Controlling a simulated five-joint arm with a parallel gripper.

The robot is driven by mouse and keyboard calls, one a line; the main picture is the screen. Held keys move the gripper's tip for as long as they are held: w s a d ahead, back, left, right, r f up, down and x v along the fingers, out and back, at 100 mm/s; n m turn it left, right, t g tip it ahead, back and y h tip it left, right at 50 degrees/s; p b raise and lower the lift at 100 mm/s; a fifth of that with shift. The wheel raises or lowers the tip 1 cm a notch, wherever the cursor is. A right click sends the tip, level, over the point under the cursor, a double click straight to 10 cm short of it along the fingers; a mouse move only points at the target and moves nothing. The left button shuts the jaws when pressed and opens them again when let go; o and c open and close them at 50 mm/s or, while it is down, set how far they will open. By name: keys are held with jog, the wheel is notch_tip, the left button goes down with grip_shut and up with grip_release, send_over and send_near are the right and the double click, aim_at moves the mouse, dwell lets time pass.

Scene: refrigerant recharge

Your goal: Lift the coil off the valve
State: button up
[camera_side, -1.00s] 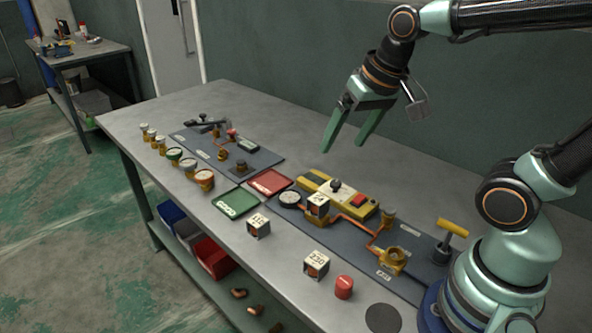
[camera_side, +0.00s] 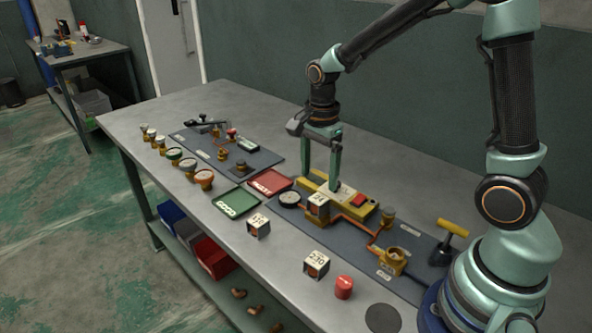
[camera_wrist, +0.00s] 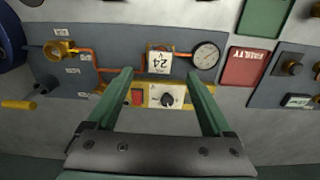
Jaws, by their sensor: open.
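The coil (camera_side: 318,205), a small pale block marked 24, sits on the copper line of the dark panel, and the valve under it is hidden. The coil also shows in the wrist view (camera_wrist: 159,61), upside down. My gripper (camera_side: 320,180) is open and empty, pointing down above the yellow device, just behind the coil as the side view sees it. In the wrist view my gripper (camera_wrist: 159,74) has its fingertips apart, one to each side of the coil in the picture. I see no contact with the coil.
A round gauge (camera_side: 289,198) sits left of the coil, and the yellow device (camera_side: 362,214) close behind it. Coils marked 110 (camera_side: 258,226) and 230 (camera_side: 316,263) stand in front, with a red cylinder (camera_side: 343,288). Red (camera_side: 258,187) and green (camera_side: 222,206) trays lie left.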

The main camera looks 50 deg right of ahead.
aim_at(319, 199)
jog(key=f, duration=0.8)
jog(key=shift+d+f, duration=0.2)
jog(key=shift+f, duration=0.05)
grip_shut()
